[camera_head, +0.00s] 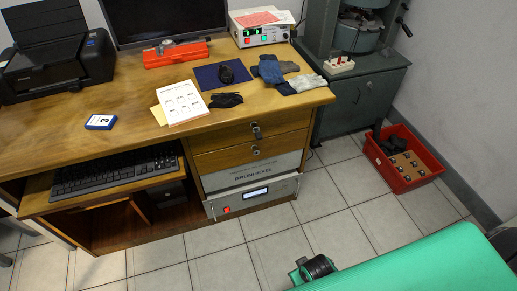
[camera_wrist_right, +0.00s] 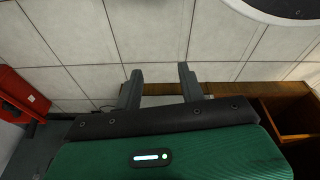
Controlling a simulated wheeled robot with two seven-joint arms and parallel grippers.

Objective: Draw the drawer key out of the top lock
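The top lock (camera_head: 256,126) sits on the front of the upper wooden drawer (camera_head: 232,139). A small dark and metallic shape at it looks like the drawer key (camera_head: 257,133), but it is too small to tell how it sits. A second lock (camera_head: 255,150) is on the drawer below. My right gripper (camera_wrist_right: 160,70) shows in the right wrist view with its two grey fingers apart and nothing visible between them. It is apart from the lock, which I cannot make out in that view. My left gripper is not in view.
A red crate (camera_head: 376,158) stands on the tiled floor at right, beside the grey cabinet (camera_head: 358,101). Gloves (camera_head: 270,69), a printed sheet (camera_head: 182,103) and a keyboard (camera_head: 114,171) are at the desk. The floor before the drawers is clear.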

